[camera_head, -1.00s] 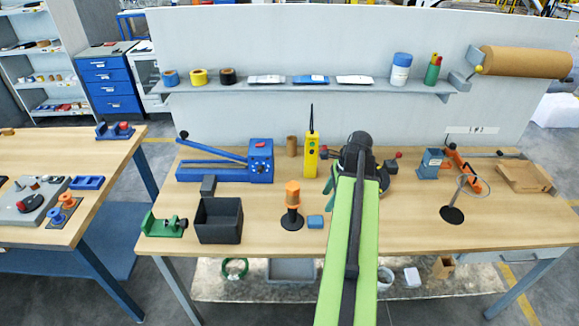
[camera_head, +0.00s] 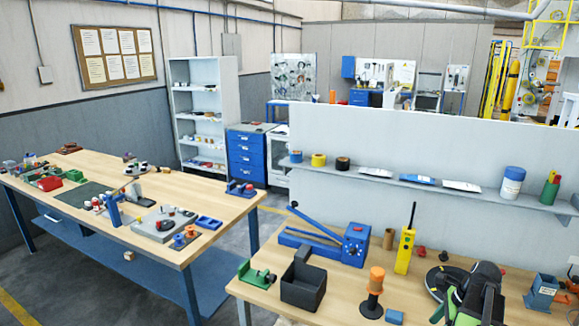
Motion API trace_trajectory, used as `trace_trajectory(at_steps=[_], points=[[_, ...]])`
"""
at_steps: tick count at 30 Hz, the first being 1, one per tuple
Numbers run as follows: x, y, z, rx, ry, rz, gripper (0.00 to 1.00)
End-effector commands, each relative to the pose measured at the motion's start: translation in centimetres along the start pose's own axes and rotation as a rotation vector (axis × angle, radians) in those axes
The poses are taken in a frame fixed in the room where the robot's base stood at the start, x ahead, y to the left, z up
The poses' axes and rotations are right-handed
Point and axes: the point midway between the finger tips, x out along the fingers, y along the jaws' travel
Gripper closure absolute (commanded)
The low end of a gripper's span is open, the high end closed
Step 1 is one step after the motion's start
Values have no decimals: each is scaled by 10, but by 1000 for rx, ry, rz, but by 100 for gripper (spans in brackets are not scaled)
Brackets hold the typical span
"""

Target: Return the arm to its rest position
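My arm's black and green end (camera_head: 478,300) shows at the lower right corner, over the front of the right workbench (camera_head: 240,291). It is cut off by the bottom edge of the picture. The fingertips cannot be made out, so I cannot tell whether my gripper is open or shut, or whether it holds anything. A black round part (camera_head: 436,283) lies partly hidden behind it on the bench.
On the right bench stand a blue lever tool (camera_head: 355,243), a black bin (camera_head: 303,287), an orange-topped stand (camera_head: 375,285), a yellow handheld device (camera_head: 404,251) and a green clamp (camera_head: 256,275). The left table (camera_head: 110,170) holds several tools. Floor shows between the benches.

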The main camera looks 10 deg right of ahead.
Motion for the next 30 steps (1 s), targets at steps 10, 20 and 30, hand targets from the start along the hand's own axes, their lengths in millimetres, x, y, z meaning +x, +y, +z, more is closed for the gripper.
trace_trajectory(at_steps=[10, 20, 30], points=[[27, -4, 73, -132, 0, 41, 38], [83, 36, 220, -445, 37, 127, 38], [141, 145, 362, -1284, 120, 229, 38]])
